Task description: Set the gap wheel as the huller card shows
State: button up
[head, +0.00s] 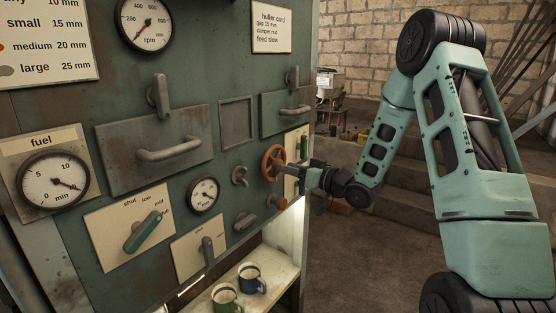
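The huller card (271,27) at the top right of the green panel reads gap 15 mm, damper mid, feed slow. An orange-red handwheel (268,164), seemingly the gap wheel, stands out from the panel's right part. A small round dial (204,194) sits left of it; its marks are too small to read.
A shelf with two mugs (226,298) (251,278) lies below the panel. A fuel gauge (54,180), a green lever (143,232) and drawer handles (170,150) jut from the panel. A size chart (45,42) hangs upper left. Open floor (350,260) lies to the right.

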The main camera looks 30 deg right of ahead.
aim_at(273, 163)
jog(key=shift+p+x, duration=0.6)
jog(key=shift+x, duration=1.75)
jog(key=c, duration=0.7)
